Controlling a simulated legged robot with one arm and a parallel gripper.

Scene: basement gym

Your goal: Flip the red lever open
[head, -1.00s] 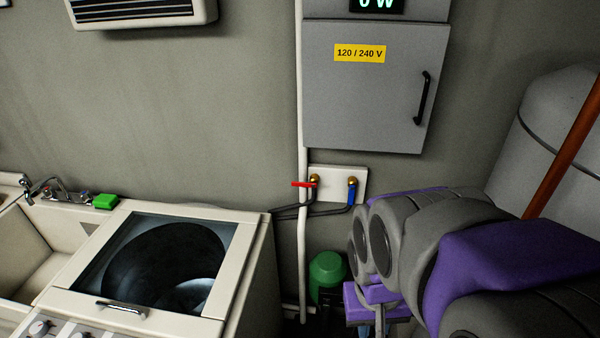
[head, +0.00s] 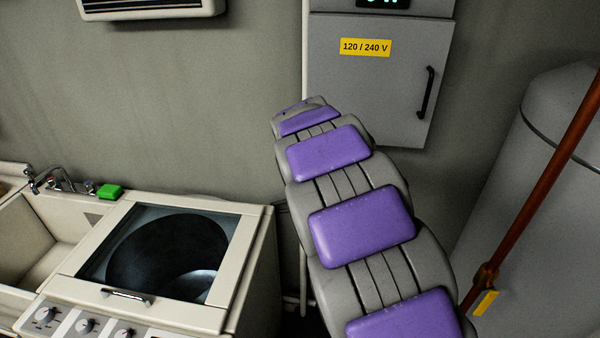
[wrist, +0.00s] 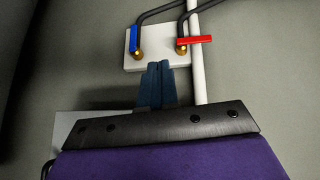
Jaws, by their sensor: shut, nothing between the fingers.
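The red lever (wrist: 194,40) shows in the wrist view, upper right of the middle. It lies crosswise on a brass valve on a white wall plate (wrist: 158,63). A blue lever (wrist: 134,38) lies lengthwise on the other brass valve, to its left. My gripper (wrist: 160,66) is shut and empty, its blue-grey fingertips at the plate's near edge, below and between the two valves. It appears apart from the red lever. In the head view my arm hides both levers and the plate.
A grey electrical box (head: 376,80) hangs on the wall above. A white top-loading washer (head: 250,240) and a sink (head: 40,240) stand at left. A brown pole (head: 540,200) and a large grey tank (head: 565,120) are at right. A white pipe (wrist: 196,75) runs beside the plate.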

